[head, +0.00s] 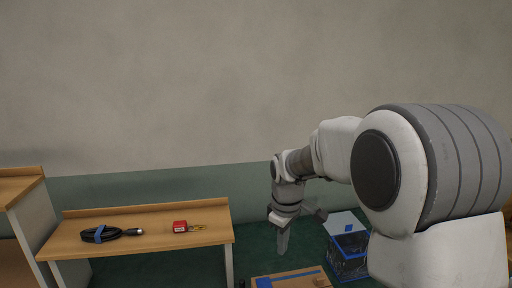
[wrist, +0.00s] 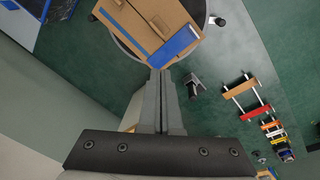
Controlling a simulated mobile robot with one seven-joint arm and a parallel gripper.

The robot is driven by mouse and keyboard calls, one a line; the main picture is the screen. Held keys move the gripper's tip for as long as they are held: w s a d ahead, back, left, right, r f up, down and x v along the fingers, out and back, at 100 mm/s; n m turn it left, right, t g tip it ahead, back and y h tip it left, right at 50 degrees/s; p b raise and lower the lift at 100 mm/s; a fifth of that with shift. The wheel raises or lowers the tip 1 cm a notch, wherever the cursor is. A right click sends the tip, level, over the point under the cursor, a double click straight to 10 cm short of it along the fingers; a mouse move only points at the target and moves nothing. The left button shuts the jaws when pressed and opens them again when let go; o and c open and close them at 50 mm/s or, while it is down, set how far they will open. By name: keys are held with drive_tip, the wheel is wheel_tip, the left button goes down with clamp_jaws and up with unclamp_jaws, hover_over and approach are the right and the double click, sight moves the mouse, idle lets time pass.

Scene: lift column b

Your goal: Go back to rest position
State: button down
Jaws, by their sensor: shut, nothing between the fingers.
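My gripper (head: 283,241) hangs fingers down at the end of my arm, in the middle right of the head view. Its fingers are together with nothing between them. In the wrist view my gripper (wrist: 160,75) shows as two grey fingers side by side, pointing toward a cardboard box with a blue strip (wrist: 178,46). The gripper appears to be above the floor and apart from the table. The cardboard box (head: 290,281) also shows at the bottom of the head view, below my gripper.
A wooden table (head: 160,236) at left bears a coiled black cable (head: 100,234) and a red padlock-like item (head: 180,226). A blue crate (head: 349,256) stands right of my gripper. A wooden cabinet (head: 22,186) is at far left. The wall behind is bare.

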drive_tip(key=s+d+r+m+t, duration=0.2)
drive_tip(key=s+d+r+m, duration=0.3)
drive_tip(key=s+r, duration=0.6)
drive_tip(key=s+d+m+t, duration=0.2)
drive_tip(key=s+m, duration=0.3)
drive_tip(key=s, duration=1)
drive_tip(key=shift+d+f+m, duration=0.2)
drive_tip(key=shift+f+m, duration=0.1)
drive_tip(key=shift+f, duration=0.1)
drive_tip(key=shift+w, duration=0.1)
